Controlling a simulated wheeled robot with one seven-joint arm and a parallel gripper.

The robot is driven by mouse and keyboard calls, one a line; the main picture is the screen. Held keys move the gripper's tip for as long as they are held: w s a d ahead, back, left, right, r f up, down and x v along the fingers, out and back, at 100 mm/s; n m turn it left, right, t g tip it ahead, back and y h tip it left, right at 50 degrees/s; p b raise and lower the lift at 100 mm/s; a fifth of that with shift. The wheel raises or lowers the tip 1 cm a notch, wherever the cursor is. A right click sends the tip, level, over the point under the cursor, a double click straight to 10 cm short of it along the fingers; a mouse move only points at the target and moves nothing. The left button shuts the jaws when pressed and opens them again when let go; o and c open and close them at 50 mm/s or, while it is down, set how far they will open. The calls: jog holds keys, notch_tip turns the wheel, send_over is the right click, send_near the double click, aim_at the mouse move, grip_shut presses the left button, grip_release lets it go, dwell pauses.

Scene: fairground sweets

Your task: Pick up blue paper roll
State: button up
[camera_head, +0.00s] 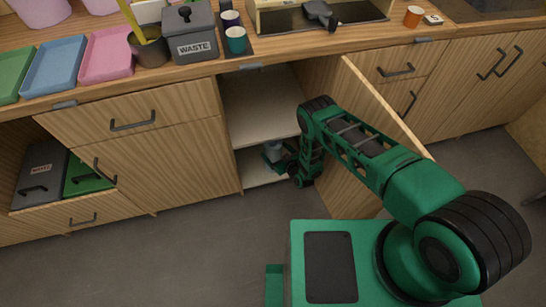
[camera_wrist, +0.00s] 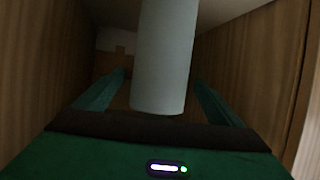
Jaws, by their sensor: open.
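The blue paper roll (camera_wrist: 165,45) is a pale grey-blue upright cylinder in the wrist view, inside the open cupboard. My gripper (camera_wrist: 158,80) is open, with one green finger to the left of the roll and one to the right. Gaps show on both sides, and the roll's lower end is near the palm in the picture. In the head view my gripper (camera_head: 274,156) reaches into the lower part of the cupboard, with a small pale blue piece of the roll (camera_head: 273,148) showing. My arm and gripper hide much of that spot.
A cupboard shelf (camera_head: 262,105) is above my gripper. The open cupboard door (camera_head: 385,110) stands close to my arm on the right. In the wrist view, wooden walls (camera_wrist: 255,65) are close on both sides. The counter above holds trays, a waste bin (camera_head: 190,38) and cups.

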jog(key=shift+x, duration=1.55)
jog(key=c, duration=1.7)
jog(key=shift+o, duration=0.2)
jog(key=shift+r, duration=0.1)
